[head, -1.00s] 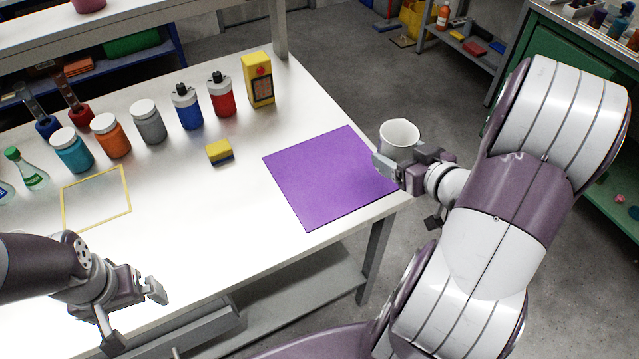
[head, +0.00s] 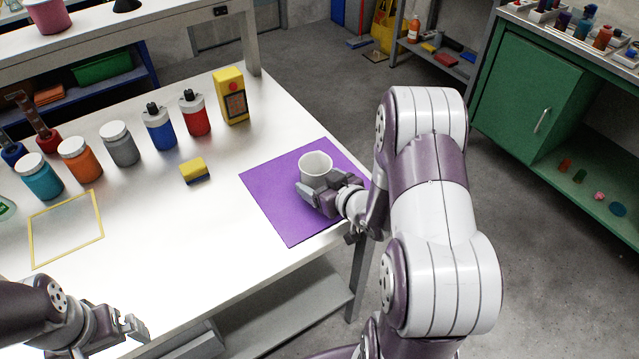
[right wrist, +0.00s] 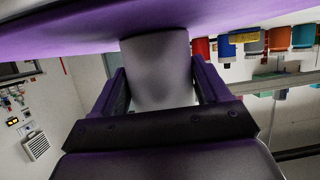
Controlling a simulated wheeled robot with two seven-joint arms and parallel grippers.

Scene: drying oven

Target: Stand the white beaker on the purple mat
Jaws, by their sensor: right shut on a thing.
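The white beaker (head: 316,164) is upright over the purple mat (head: 285,215), with its open rim showing in the head view. My right gripper (head: 328,190) is shut on the beaker from the near right side. In the right wrist view, which is turned over, the beaker (right wrist: 158,62) sits between the two fingers (right wrist: 162,90). Its base end reaches the purple surface (right wrist: 70,38); I cannot tell whether it touches or hangs just above. My left gripper (head: 110,335) is open and empty at the lower left, partly cut off by the picture edge.
A yellow and blue block (head: 195,170) lies left of the mat. Several jars and bottles and a yellow box (head: 231,96) stand along the back of the white table (head: 150,225). A yellow-edged frame (head: 66,228) lies at the left. The mat around the beaker is clear.

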